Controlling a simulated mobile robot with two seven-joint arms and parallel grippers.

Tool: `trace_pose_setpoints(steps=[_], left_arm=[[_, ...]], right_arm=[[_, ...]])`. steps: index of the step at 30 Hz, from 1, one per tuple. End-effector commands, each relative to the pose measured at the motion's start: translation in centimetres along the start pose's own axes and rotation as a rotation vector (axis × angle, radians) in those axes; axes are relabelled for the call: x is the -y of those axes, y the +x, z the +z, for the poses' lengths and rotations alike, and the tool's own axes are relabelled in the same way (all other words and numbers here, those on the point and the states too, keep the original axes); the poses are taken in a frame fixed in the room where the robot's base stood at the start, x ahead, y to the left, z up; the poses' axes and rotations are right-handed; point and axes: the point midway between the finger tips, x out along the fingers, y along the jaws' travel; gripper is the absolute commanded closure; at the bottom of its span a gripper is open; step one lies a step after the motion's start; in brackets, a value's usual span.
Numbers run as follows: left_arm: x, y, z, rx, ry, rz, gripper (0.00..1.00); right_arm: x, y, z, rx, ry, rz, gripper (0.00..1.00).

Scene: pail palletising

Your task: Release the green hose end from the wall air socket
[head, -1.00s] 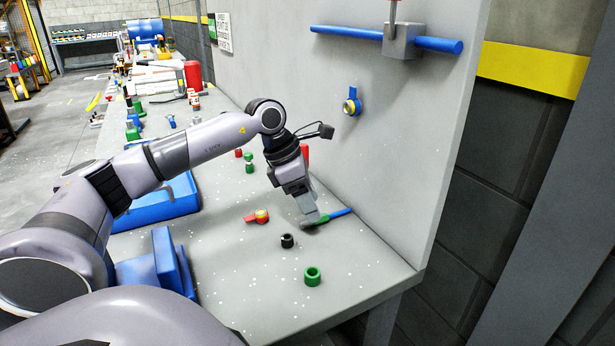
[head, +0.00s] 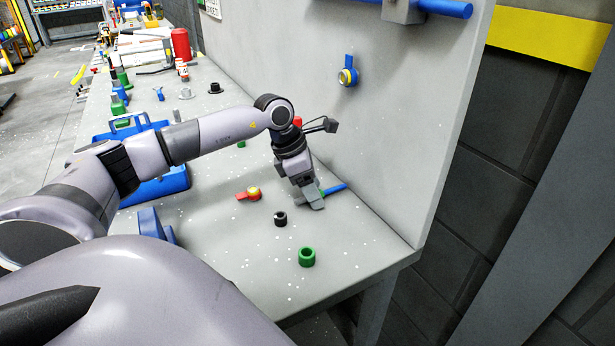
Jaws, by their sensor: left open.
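My left gripper (head: 313,202) is open and points down low over the bench, near the foot of the grey wall panel. Right behind its fingers lies a small piece with a green part (head: 322,193) and a blue rod (head: 336,188). The fingers cover most of the green part, and I cannot tell if they touch it. On the panel above is a round yellow-and-blue fitting (head: 347,76) with a blue lever. A blue pipe (head: 444,8) with a grey block (head: 403,10) is cut off at the top edge. I cannot make out a green hose end in a wall socket.
On the bench (head: 350,250) near the gripper are a red-and-yellow valve (head: 249,194), a black ring (head: 281,219) and a green ring (head: 307,257). A blue tray (head: 165,188) lies behind my arm.

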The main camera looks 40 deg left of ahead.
Motion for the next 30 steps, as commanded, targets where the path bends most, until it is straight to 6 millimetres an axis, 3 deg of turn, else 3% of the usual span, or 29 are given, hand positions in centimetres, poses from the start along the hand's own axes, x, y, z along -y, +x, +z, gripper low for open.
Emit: trace_pose_setpoints(steps=[8, 14, 30], left_arm=[[0.0, 0.23, -0.02, 0.0, 0.0, 0.0, 0.38], [0.01, 0.21, -0.01, 0.0, 0.0, 0.0, 0.99], [0.01, 0.16, -0.02, 0.001, 0.0, 0.001, 1.0]], right_arm=[[0.01, -0.01, 0.13, 0.002, -0.001, 0.0, 1.0], [0.03, -0.02, 0.13, 0.003, -0.001, -0.001, 1.0], [0.09, -0.08, -0.14, -0.003, 0.0, -0.002, 1.0]])
